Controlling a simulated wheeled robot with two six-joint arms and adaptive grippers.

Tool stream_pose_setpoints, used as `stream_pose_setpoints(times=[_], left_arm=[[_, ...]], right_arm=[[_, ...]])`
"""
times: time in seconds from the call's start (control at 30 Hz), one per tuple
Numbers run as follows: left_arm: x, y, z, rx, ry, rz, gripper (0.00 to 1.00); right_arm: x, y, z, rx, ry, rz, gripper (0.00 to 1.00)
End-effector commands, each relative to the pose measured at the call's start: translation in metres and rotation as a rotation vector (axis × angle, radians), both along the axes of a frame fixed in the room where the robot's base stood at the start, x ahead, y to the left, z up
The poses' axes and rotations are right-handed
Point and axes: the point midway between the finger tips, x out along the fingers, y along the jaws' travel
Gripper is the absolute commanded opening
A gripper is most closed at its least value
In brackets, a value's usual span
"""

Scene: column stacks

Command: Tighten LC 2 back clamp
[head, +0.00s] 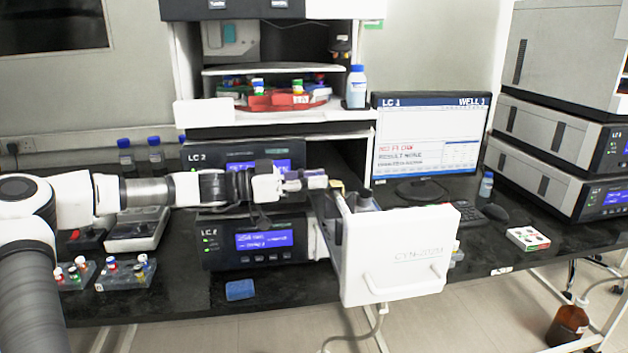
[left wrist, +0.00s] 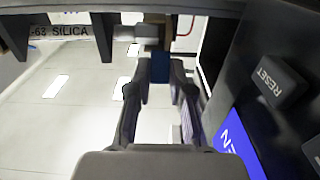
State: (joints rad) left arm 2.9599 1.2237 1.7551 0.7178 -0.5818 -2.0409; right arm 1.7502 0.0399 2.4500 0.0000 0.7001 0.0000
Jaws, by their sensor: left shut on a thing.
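The LC 2 stack (head: 222,155) stands in the middle of the bench, with an open white-fronted drawer (head: 395,255) pulled out at its right. My left gripper (head: 322,180) reaches in from the left to the drawer's back end. In the left wrist view the gripper (left wrist: 160,85) is shut on a small blue piece (left wrist: 160,68), which looks like the back clamp. A tan block (left wrist: 152,32) sits just beyond it. A bar lettered SILICA (left wrist: 65,32) crosses the top left. How tight the clamp is cannot be told. My right gripper is out of view.
A monitor (head: 428,140) and keyboard (head: 462,213) stand right of the drawer. A dark panel with a RESET button (left wrist: 275,82) lies close right of the gripper in the wrist view. Vial racks (head: 125,272) and a blue sponge (head: 240,290) lie on the bench.

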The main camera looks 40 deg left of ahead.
Motion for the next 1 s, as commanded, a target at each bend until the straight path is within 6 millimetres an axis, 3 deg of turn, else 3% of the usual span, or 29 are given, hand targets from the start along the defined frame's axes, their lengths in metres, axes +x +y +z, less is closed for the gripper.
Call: stream_pose_setpoints(times=[0.37, 0.4, 0.43, 0.77, 1.0], left_arm=[[0.0, 0.0, 0.0, -0.001, -0.003, 0.0, 0.0], [0.0, 0.0, 0.0, -0.001, -0.003, 0.0, 0.35], [0.0, 0.0, 0.0, -0.001, -0.003, 0.0, 0.45], [0.0, 0.0, 0.001, 0.003, 0.002, 0.0, 0.46], [0.005, -0.004, 0.013, 0.118, 0.126, -0.001, 0.46]], right_arm=[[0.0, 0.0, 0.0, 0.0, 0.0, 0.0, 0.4], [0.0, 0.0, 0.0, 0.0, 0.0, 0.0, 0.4], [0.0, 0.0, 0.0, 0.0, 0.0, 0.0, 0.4], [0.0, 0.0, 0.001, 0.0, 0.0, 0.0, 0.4], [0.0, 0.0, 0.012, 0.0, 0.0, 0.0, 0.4]])
